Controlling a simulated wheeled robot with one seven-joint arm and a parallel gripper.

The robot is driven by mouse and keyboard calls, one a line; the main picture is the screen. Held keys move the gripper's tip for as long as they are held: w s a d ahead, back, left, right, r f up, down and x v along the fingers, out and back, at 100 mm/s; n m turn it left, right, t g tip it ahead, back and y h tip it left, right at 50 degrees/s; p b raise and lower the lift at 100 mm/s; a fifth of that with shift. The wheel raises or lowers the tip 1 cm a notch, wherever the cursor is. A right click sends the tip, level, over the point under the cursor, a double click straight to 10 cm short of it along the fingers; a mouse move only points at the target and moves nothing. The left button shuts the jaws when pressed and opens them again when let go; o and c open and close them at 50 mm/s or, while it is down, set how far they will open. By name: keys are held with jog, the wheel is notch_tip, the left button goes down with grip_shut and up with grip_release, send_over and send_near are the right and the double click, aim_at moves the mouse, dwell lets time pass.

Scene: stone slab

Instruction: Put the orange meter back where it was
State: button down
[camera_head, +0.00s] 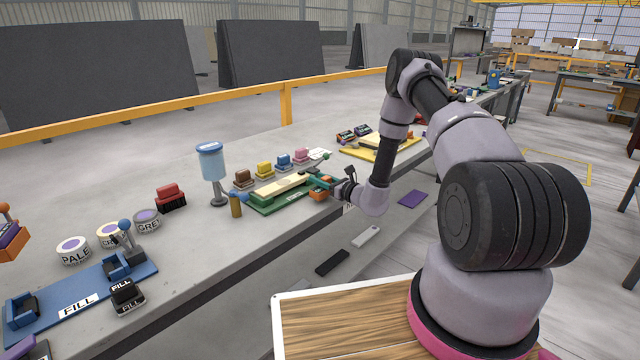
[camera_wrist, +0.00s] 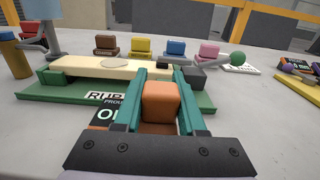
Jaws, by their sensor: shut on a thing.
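My gripper (camera_wrist: 163,80) has green fingers and is shut on an orange block (camera_wrist: 161,103), which appears to be the orange meter. In the head view my gripper (camera_head: 318,181) is at the front edge of a green board, with the orange block (camera_head: 319,196) low between the fingers. The green board (camera_wrist: 55,91) carries a long cream bar (camera_wrist: 90,70) and a partly hidden label. The fingers hide the block's sides. I cannot tell whether its underside touches anything.
Brown, yellow, blue and pink blocks (camera_head: 263,169) stand in a row behind the board. A blue-topped dispenser (camera_head: 211,165) stands to its left, and a yellow board (camera_head: 370,153) lies to the right. A blue FILL fixture (camera_head: 60,310) is at the near left.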

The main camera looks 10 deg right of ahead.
jog(key=shift+f, duration=0.65)
jog(key=shift+f, duration=0.1)
jog(key=shift+c, duration=2.4)
grip_release()
